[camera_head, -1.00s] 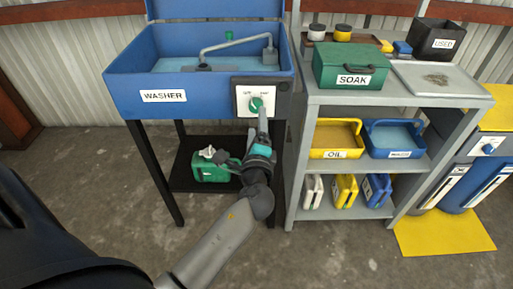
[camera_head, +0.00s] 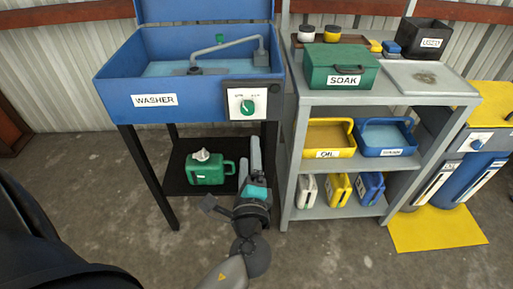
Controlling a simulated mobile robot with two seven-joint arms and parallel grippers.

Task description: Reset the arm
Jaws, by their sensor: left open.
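My left arm comes in from the bottom of the head view. Its left gripper (camera_head: 252,158) points up and away, in front of the gap between the blue washer (camera_head: 112,92) and the grey shelf. The gripper is open, and I see nothing between its fingers. It is apart from the washer's control panel (camera_head: 247,104) with the green knob, which is above it. My right gripper is out of view.
A green jug (camera_head: 206,170) stands on the washer's black lower shelf (camera_head: 178,182). The grey shelf unit (camera_head: 300,125) holds a green SOAK box (camera_head: 340,68), a yellow OIL tray (camera_head: 325,139), a blue tray (camera_head: 388,139) and several jugs. A yellow mat (camera_head: 437,230) lies at right.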

